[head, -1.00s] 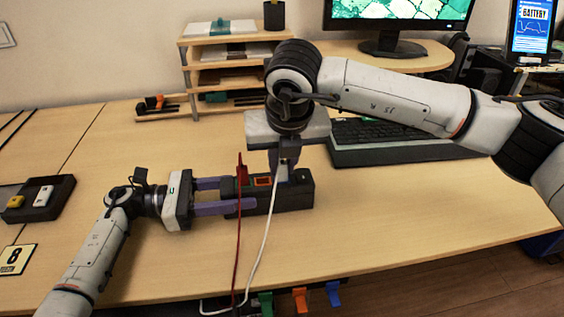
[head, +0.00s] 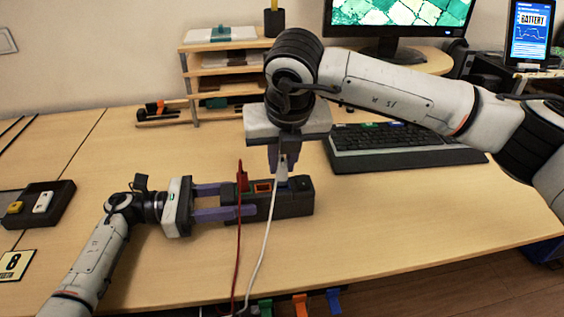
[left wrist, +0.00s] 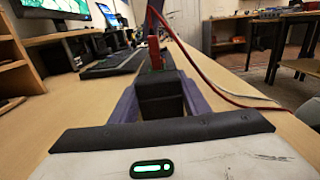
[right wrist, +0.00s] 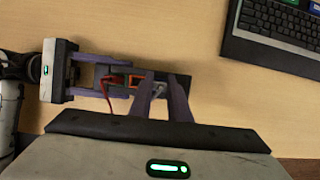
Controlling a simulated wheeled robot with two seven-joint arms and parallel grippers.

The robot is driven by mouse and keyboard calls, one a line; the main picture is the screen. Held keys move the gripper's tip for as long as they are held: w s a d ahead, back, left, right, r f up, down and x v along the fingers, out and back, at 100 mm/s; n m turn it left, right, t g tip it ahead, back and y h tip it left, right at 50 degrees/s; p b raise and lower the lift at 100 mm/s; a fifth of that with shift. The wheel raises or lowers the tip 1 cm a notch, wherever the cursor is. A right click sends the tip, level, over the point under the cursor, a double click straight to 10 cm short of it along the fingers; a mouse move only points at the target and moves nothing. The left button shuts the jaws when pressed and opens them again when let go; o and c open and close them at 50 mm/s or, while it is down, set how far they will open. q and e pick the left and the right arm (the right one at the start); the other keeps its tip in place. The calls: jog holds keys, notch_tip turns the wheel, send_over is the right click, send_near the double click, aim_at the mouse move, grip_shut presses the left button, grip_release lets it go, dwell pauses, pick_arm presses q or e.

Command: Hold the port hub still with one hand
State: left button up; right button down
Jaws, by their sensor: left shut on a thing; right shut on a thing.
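The port hub (head: 292,207) is a long black box lying on the table, with a red-cabled plug (head: 242,180) standing in its left part. An orange-rimmed port (head: 263,187) beside it looks empty, and a blue port (head: 281,184) shows to its right. My left gripper (head: 250,201) is shut on the hub, its purple fingers along both sides of the left end. The hub also shows between these fingers in the left wrist view (left wrist: 160,95). My right gripper (head: 283,165) is shut on a white-cabled plug (head: 283,172), just above the hub's blue port area.
A white cable (head: 266,240) and a red cable (head: 238,245) hang over the table's front edge. A keyboard (head: 395,140) lies at the right back. A shelf unit (head: 225,75) stands behind. A dark tray (head: 60,195) is at the left. The front table is largely clear.

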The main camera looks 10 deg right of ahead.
jog(key=shift+r, duration=0.5)
jog(key=shift+r, duration=1.95)
pick_arm(q)
jog(key=o, duration=1.2)
jog(key=shift+o, duration=0.2)
jog(key=shift+a, duration=0.1)
